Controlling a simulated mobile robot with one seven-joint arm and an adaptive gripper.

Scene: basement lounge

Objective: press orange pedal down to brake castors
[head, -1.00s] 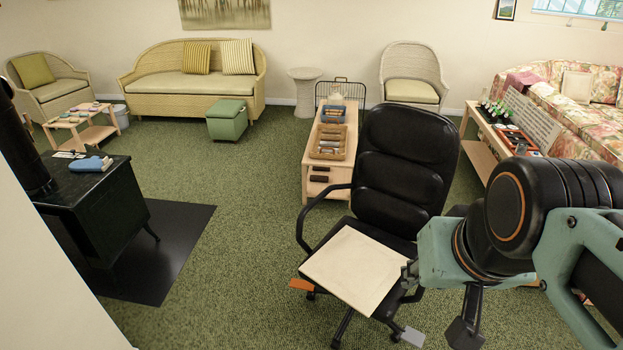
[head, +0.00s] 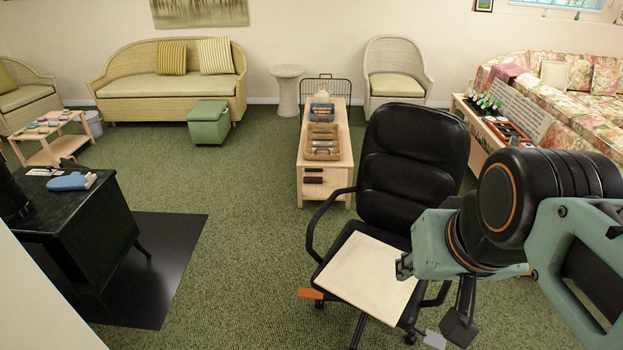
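The orange pedal (head: 311,294) sticks out low on the left side of a black office chair (head: 412,165), just above the carpet. A grey pedal-like plate (head: 434,340) shows low at the chair's right front. A flat cream board (head: 365,268) lies on the seat. My gripper (head: 431,298) is at the lower right, over the chair's right front side and apart from the orange pedal. Its dark fingertips show spread apart with nothing seen between them. Much of it is hidden behind my arm's teal link.
A low wooden table (head: 342,155) with trays stands behind the chair. A black stove (head: 85,230) on a dark floor mat (head: 165,255) is at the left. A pale wall edge fills the lower left corner. Green carpet (head: 245,220) between stove and chair is clear.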

